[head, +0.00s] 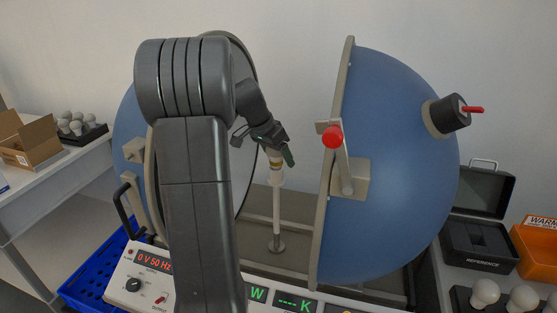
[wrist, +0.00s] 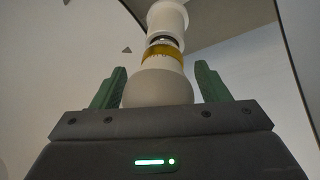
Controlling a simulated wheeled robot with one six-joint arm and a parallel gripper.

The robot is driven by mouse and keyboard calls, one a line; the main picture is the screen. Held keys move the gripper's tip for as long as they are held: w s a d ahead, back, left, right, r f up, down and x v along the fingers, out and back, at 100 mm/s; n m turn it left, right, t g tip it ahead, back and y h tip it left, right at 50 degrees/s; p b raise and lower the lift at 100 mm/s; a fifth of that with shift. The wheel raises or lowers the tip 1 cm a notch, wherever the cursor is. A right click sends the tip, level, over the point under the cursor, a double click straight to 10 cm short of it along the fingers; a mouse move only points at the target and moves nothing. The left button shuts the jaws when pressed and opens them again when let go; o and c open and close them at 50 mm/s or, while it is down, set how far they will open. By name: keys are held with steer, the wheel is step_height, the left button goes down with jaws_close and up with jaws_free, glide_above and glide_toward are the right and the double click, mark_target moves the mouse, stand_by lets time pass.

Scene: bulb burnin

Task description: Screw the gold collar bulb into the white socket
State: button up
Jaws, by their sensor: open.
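The gold collar bulb (wrist: 158,88) has a round white globe and a gold collar (wrist: 163,52). It stands globe towards my gripper, with its base end at the white socket (wrist: 168,18). A narrow dark and silvery band shows between collar and socket, so how deep the base sits I cannot tell. In the head view the white socket (head: 277,181) tops a pale upright post, and the gold collar shows just above it. My gripper (head: 268,148) points down over it. In the wrist view my gripper (wrist: 160,80) is open, its green fingers either side of the globe with gaps visible.
The blue sphere (head: 395,165) stands open around the post, with a red-knobbed latch (head: 333,137) right of my gripper. A control panel (head: 135,285) lies in front. Spare bulbs (head: 485,293), a reference case (head: 478,240) and an orange bin (head: 535,245) are right.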

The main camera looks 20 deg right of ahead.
steer(key=n+t, duration=0.1)
steer(key=n, duration=0.1)
steer(key=n+t, duration=0.1)
steer(key=n, duration=0.2)
steer(key=shift+w+r+y+p, duration=0.1)
steer(key=shift+w+y+p, duration=0.1)
steer(key=shift+y+p, duration=0.1)
steer(key=n+p, duration=0.1)
steer(key=n, duration=0.1)
steer(key=shift+w+d+n+t+y, duration=0.1)
steer(key=shift+n+t+y, duration=0.2)
steer(key=shift+t, duration=0.1)
steer(key=shift+n, duration=0.5)
